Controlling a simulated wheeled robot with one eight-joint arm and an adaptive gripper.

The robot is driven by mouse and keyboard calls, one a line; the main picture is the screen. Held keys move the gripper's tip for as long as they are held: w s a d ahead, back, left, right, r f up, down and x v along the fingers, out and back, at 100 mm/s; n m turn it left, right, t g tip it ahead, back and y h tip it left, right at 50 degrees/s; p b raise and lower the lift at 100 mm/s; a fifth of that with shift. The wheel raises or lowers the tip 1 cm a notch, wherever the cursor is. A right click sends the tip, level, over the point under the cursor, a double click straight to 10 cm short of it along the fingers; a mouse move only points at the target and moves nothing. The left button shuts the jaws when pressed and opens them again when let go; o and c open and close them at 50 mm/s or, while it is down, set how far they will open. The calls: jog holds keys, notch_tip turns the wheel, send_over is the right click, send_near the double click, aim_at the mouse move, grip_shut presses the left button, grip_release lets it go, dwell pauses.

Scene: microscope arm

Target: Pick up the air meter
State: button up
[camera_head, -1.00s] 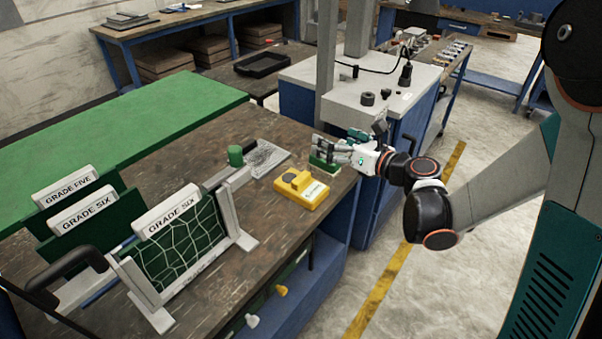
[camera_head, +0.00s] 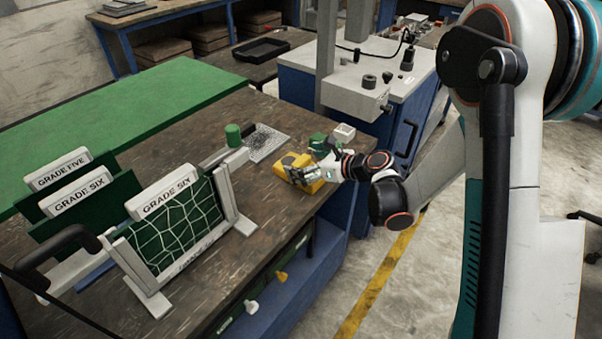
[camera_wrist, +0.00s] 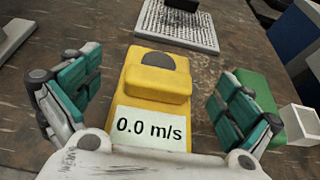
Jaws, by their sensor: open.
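The air meter is a yellow box with a raised block, a dark round patch and a "0.0 m/s" label. It lies on the wooden bench in the head view (camera_head: 291,160) and shows between my fingers in the wrist view (camera_wrist: 157,82). My gripper (camera_head: 311,174) is at the meter's right side and partly covers it in the head view. In the wrist view my gripper (camera_wrist: 157,105) is open, with one teal-padded finger on each side of the meter. Gaps show between the fingers and the meter. Its label end is close to my palm.
A green block (camera_wrist: 262,95) and a small white open box (camera_wrist: 300,124) stand right of the right finger. A perforated grey plate (camera_wrist: 178,28) lies beyond the meter. Bare wood lies in front of the meter.

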aim_at(297, 160)
jog(key=b+x, duration=0.2)
jog(key=x, duration=0.3)
jog(key=shift+w+a, duration=0.1)
jog(key=shift+a, duration=0.05)
jog(key=shift+r, duration=0.15)
jog(key=c, duration=1.3)
